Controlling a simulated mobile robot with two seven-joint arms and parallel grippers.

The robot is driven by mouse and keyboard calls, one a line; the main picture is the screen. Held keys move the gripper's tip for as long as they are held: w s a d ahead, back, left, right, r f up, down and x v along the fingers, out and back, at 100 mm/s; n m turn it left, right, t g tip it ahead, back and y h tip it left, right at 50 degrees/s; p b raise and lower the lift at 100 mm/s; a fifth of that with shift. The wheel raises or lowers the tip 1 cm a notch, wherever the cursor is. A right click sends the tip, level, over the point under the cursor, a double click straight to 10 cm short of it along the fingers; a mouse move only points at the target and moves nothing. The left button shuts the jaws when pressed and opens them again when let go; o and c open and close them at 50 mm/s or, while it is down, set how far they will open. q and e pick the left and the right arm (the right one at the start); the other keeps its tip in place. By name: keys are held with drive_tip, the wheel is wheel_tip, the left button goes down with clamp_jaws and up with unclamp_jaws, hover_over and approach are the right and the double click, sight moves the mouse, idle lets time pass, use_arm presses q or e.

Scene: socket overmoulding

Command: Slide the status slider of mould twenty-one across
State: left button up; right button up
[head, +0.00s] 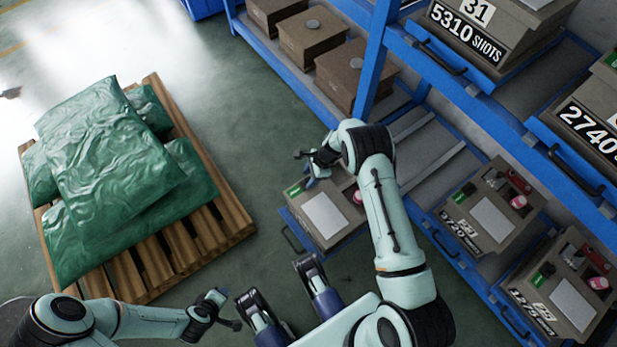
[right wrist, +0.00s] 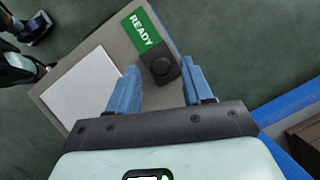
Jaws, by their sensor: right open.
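A grey-brown mould (head: 294,215) with a pale plate on its top sits on a blue pull-out tray at the front of the lower shelf; its number is not visible. In the right wrist view, its top shows a green READY label (right wrist: 141,30) with a black slider knob (right wrist: 162,68) at one end. My right gripper (head: 311,180) is above the mould's far-left part. It is open, with its blue fingers on either side of the knob; contact is unclear. My left gripper (head: 222,305) is at the lower left, away from the mould; its opening is unclear.
Similar moulds (head: 478,210) with green labels and red parts stand on the lower shelf at right. Larger numbered moulds (head: 470,30) stand on the upper shelf. Blue rack posts (head: 376,55) rise behind my right arm. A pallet (head: 180,250) with green sacks stands left. Floor between is clear.

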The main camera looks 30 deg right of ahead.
use_arm(q)
drive_tip(key=shift+w+a+f, duration=0.1)
drive_tip(key=shift+f, duration=0.05)
use_arm(e)
drive_tip(key=shift+a+f, duration=0.2)
drive_tip(key=shift+f, duration=0.2)
drive_tip(key=shift+c, duration=0.3)
clamp_jaws()
use_arm(q)
drive_tip(key=shift+d+r, duration=0.2)
drive_tip(key=shift+r, duration=0.15)
use_arm(e)
hover_over(290, 193)
drive_tip(key=d, duration=0.2)
drive_tip(key=shift+s, duration=0.45)
drive_tip(key=shift+o, duration=0.3)
unclamp_jaws()
drive_tip(key=shift+d, duration=0.1)
use_arm(q)
drive_tip(key=s+d+r+g+p, duration=0.1)
drive_tip(key=s+d+r+p, duration=0.1)
drive_tip(key=s, duration=0.3)
drive_tip(key=shift+s+d+r+g+h+p, duration=0.3)
drive_tip(key=shift+d+r+h+p, duration=0.1)
drive_tip(key=shift+r+p, duration=0.5)
use_arm(e)
drive_tip(key=v, duration=1.3)
drive_tip(key=shift+r, duration=0.2)
